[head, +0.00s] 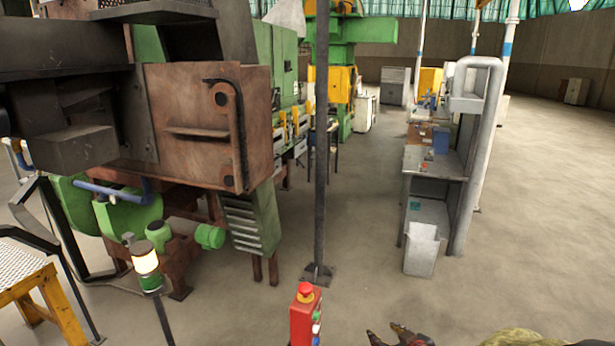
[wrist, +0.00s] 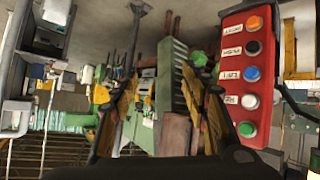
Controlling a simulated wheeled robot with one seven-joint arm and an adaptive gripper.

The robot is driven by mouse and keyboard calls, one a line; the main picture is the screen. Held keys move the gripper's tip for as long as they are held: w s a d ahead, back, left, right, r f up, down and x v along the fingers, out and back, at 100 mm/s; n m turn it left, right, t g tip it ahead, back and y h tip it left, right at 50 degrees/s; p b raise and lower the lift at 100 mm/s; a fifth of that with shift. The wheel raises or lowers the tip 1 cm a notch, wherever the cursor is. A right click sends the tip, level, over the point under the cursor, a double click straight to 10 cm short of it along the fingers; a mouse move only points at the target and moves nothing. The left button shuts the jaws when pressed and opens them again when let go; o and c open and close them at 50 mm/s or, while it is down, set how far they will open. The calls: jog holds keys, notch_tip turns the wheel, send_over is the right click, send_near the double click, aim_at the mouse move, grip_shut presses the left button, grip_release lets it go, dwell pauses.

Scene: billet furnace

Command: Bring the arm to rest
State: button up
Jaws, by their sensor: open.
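My gripper (head: 388,334) shows at the bottom edge of the head view, right of the red button box (head: 305,318). Only its dark, worn fingertips show there, with part of my arm at the bottom right. In the wrist view, my gripper (wrist: 157,74) has its two fingers spread apart with nothing between them. The red button box (wrist: 238,75) stands close beside the right finger in that view, with several coloured buttons on its face. I cannot tell whether the finger touches it.
A dark post (head: 321,150) rises behind the button box. The rusty furnace machine (head: 205,120) and a lamp (head: 146,262) stand at left. A grey workbench (head: 433,163) with a white bin (head: 421,250) stands at right. Floor between post and bench is clear.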

jog(key=s+d+m+g+h+b, duration=0.2)
jog(key=s+d+g+h, duration=0.15)
jog(key=s, duration=0.35)
jog(key=s+d+m+g+h+b, duration=0.25)
jog(key=s+d, duration=0.25)
jog(key=s, duration=0.3)
jog(key=s+a+r+y+b, duration=0.1)
jog(key=s+a+b, duration=0.4)
jog(key=s, duration=0.3)
jog(key=s+a+r+y+b, duration=0.1)
jog(key=s+a+y+b, duration=0.1)
jog(key=s+a+b, duration=0.4)
jog(key=s+m, duration=0.1)
jog(key=s, duration=0.1)
jog(key=shift+s+a+r+t+b, duration=0.15)
jog(key=shift+s+r+t+b, duration=0.15)
jog(key=shift+r+b, duration=0.1)
jog(key=c, duration=0.3)
